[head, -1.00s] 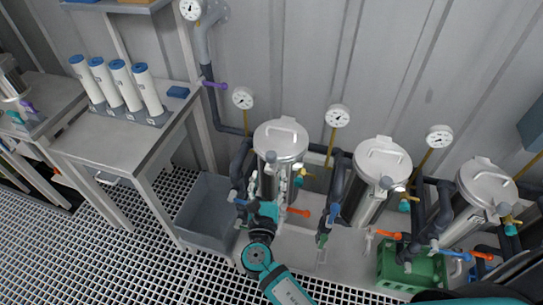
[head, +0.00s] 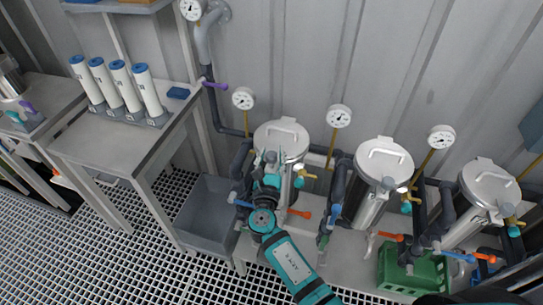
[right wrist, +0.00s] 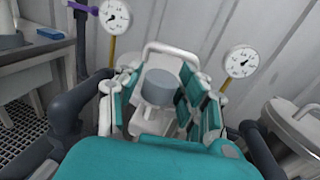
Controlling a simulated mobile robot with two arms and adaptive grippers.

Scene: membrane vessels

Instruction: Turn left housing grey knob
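The left housing (head: 290,131) is a steel vessel with a handled lid. Its grey knob (right wrist: 160,86) shows in the right wrist view as a short cylinder in front of the lid handle (right wrist: 172,50). My right gripper (head: 269,160) is in front of this housing. In the right wrist view its teal-padded fingers (right wrist: 160,95) stand on either side of the knob, with a small gap visible on each side. The gripper looks open around the knob; contact is not visible. In the head view the fingers mostly hide the knob. My left gripper is not in view.
Two more housings, middle (head: 385,160) and right (head: 487,185), stand to the right. Dark pipes, orange-handled valves (head: 300,214) and gauges (head: 243,98) crowd the vessels. A grey bin (head: 210,212), green crate (head: 432,275) and steel table (head: 125,140) stand nearby.

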